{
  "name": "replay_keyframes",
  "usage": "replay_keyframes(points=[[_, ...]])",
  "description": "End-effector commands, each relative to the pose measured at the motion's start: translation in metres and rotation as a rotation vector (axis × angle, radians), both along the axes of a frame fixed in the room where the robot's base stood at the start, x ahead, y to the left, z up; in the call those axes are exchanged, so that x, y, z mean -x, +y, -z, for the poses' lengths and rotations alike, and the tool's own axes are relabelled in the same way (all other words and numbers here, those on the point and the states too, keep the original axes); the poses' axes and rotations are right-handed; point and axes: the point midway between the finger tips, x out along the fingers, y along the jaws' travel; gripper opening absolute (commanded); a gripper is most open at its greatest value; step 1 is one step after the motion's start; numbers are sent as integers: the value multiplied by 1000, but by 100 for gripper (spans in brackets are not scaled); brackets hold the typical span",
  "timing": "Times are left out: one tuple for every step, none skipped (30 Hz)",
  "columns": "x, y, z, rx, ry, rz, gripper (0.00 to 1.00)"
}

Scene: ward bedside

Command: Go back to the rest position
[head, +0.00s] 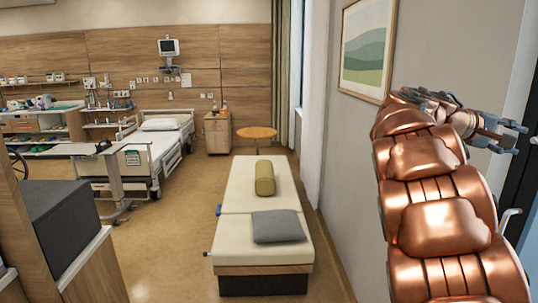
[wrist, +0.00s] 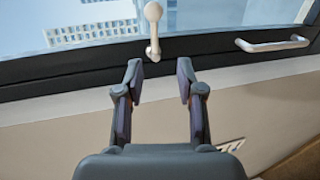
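My arm shows as a copper-coloured, segmented arm at the right of the head view, raised beside the wall. My gripper (head: 508,136) is at its end, at the right edge of that view. In the wrist view my gripper (wrist: 160,85) has its two fingers spread apart with nothing between them. Beyond the fingertips are a dark window frame (wrist: 90,82) and a white window handle (wrist: 153,30). I cannot tell how far the fingertips are from the frame.
A grey wall (head: 345,150) with a framed picture (head: 367,48) is close to the arm. A cream couch (head: 240,240) with a bolster (head: 264,178) and grey pillow (head: 277,226) stands mid-floor. A second handle (wrist: 272,44) is at right.

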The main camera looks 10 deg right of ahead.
Motion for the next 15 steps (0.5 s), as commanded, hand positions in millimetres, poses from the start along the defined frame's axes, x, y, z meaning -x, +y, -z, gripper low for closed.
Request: replay_keyframes(points=[[3, 5, 7, -24, -4, -3, 38], [5, 10, 14, -45, -9, -6, 38], [10, 16, 23, -77, -17, -9, 38], [13, 23, 31, -106, -24, -12, 38], [18, 30, 41, -139, -31, -15, 38], [23, 40, 55, -185, -40, -19, 38], [28, 49, 67, -220, -48, -22, 38], [33, 58, 78, -257, -52, -24, 38], [40, 70, 93, -307, -63, -27, 38], [44, 80, 104, -345, -69, -30, 38], [49, 89, 117, -384, -73, -31, 38], [56, 103, 132, -432, -81, -35, 38], [61, 114, 142, -470, -86, -37, 38], [67, 126, 155, -509, -88, -37, 38], [74, 141, 170, -560, -93, -40, 38]])
